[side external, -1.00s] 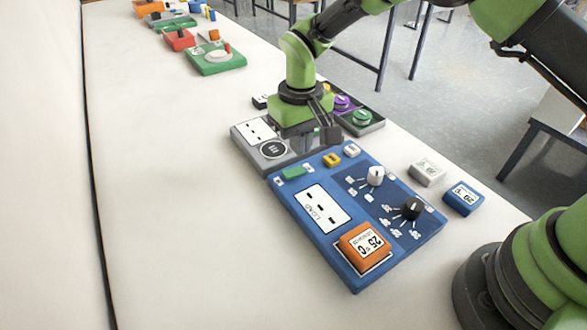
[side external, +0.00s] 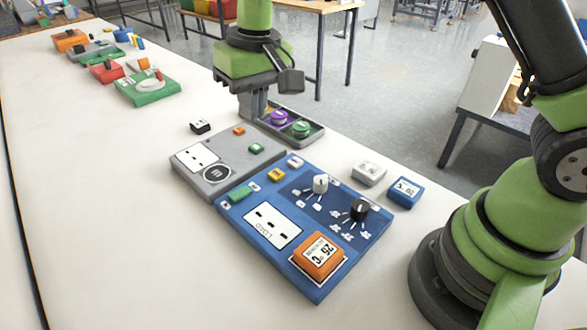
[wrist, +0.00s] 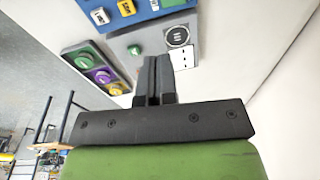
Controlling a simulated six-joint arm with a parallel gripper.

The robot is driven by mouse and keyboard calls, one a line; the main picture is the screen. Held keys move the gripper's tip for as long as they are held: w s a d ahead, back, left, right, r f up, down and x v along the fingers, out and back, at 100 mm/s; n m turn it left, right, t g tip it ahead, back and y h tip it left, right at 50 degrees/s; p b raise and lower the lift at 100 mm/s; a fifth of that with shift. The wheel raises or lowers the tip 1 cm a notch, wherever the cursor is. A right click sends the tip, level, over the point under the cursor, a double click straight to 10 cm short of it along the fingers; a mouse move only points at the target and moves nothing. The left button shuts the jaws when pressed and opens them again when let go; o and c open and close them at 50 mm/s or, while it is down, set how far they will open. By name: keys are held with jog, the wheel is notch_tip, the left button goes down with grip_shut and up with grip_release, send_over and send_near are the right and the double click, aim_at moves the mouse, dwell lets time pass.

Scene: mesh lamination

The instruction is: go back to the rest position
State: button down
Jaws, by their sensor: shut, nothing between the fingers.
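My gripper (side external: 253,104) is shut and empty, raised above the far edge of the grey panel (side external: 228,155) in the side view. In the wrist view its closed fingers (wrist: 153,80) point toward the grey panel (wrist: 133,38). The grey panel carries a white slotted plate, a round black emblem, a small orange block and a green block. The blue panel (side external: 301,262) adjoins it, with an orange 25 °C block (side external: 318,256), a white knob (side external: 320,183) and a black knob (side external: 359,210). My fingers touch none of these as far as I can tell.
A tray (side external: 315,136) with purple and green round pieces lies behind the grey panel. A white block (side external: 369,172), a blue block (side external: 404,191) and a black block (side external: 200,126) lie loose nearby. Other coloured stations (side external: 147,88) stand farther back. The table's left side is clear.

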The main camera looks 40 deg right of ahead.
jog(key=s+d+r+m+t+y, duration=0.15)
jog(key=s+d+r+t, duration=0.35)
jog(key=s+r, duration=0.9)
jog(key=s+d+f+m+t, duration=0.1)
jog(key=s+d, duration=0.1)
jog(key=s, duration=0.6)
jog(key=shift+d+f+m, duration=0.15)
jog(key=shift+f+m, duration=0.2)
jog(key=shift+f, duration=0.05)
